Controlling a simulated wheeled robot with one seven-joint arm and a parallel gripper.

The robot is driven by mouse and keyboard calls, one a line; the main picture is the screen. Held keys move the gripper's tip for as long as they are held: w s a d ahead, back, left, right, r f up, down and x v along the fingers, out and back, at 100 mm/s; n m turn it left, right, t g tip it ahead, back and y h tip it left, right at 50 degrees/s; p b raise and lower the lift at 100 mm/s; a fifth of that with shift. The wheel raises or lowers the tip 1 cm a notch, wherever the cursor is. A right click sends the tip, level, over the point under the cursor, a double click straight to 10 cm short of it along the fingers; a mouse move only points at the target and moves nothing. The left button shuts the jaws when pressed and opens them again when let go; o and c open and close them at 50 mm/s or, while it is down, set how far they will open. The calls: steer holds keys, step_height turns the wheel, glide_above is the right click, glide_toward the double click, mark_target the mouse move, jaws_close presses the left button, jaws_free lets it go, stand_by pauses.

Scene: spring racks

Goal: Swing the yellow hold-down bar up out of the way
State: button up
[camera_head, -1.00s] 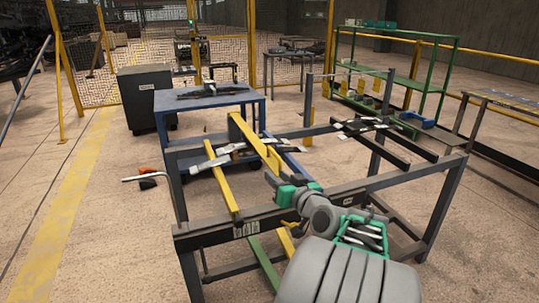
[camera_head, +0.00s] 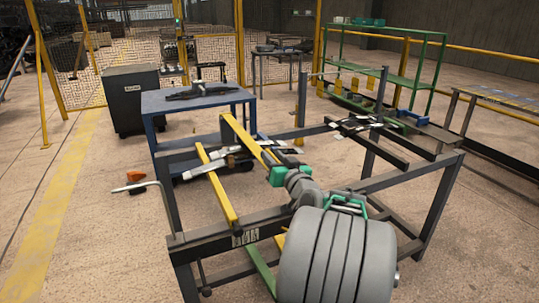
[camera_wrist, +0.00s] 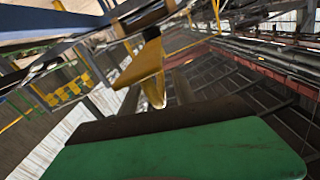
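Two yellow bars lie at the left of the dark steel rack (camera_head: 203,240). The raised one with its far end upright, seemingly the hold-down bar (camera_head: 246,138), slopes from the far left down toward my gripper. The lower yellow bar (camera_head: 217,187) runs alongside on the left. My gripper (camera_head: 269,166), with green fingers, is at the near end of the hold-down bar, touching or very close. In the wrist view a green finger pad (camera_wrist: 180,152) fills the bottom, with a yellow piece (camera_wrist: 145,68) just beyond it. Whether the fingers grip the bar is hidden.
Grey leaf springs (camera_head: 222,166) lie by the yellow bars. More springs lie on dark rails (camera_head: 403,147) at the right. A blue table (camera_head: 161,125) and a dark cabinet (camera_head: 135,98) stand behind.

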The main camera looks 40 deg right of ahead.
steer(key=shift+x, duration=0.85)
steer(key=shift+c, duration=0.4)
jaws_close()
stand_by(0.4)
